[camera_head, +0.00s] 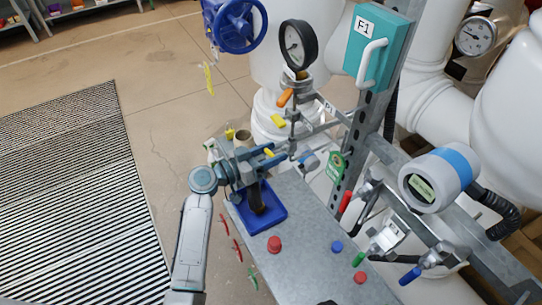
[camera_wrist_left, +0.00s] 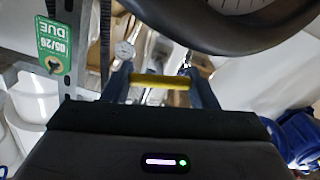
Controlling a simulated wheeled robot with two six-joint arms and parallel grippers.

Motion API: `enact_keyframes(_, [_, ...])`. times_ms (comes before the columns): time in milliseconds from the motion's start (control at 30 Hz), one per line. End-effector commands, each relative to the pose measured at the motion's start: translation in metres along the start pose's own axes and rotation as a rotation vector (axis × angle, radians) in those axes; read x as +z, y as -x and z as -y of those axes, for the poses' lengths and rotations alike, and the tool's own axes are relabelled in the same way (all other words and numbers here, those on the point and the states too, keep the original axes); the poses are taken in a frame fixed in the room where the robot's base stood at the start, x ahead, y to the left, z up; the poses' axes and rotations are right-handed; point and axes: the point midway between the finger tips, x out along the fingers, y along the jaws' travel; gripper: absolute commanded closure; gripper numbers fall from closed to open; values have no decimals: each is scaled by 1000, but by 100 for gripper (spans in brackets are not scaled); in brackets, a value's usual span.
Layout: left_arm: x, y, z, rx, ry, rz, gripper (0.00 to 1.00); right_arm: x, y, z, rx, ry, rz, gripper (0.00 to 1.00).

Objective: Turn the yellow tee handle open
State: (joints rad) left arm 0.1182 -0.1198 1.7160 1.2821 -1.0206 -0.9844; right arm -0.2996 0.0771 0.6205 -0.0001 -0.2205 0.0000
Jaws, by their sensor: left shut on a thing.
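The yellow tee handle (camera_wrist_left: 160,81) shows as a short yellow bar in the left wrist view, spanning between the two fingers of my left gripper (camera_wrist_left: 161,88). In the head view only a small yellow part of the handle (camera_head: 268,153) shows at the fingertips. My left gripper (camera_head: 274,158) is shut on the handle, above the far end of the grey metal table. The handle's stem and valve body are mostly hidden by the gripper. My right gripper is not in view.
A gauge (camera_head: 294,45), an orange handle (camera_head: 285,97) and a yellow tag (camera_head: 278,120) are close beyond the gripper. A blue handwheel (camera_head: 236,24) is at the top. A blue tray (camera_head: 277,213) sits on the table (camera_head: 318,250). Red, green and blue levers line the right.

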Motion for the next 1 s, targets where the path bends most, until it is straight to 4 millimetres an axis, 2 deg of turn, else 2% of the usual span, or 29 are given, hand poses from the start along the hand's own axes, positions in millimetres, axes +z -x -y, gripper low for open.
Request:
enact_keyframes(100, [2, 0, 1, 0, 87, -1, 70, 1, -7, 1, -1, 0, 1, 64])
enact_keyframes(500, [1, 0, 1, 0, 300, 1, 70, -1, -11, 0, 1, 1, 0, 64])
enact_keyframes(1000, [0, 0, 1, 1, 343, 1, 70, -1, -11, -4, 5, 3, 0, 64])
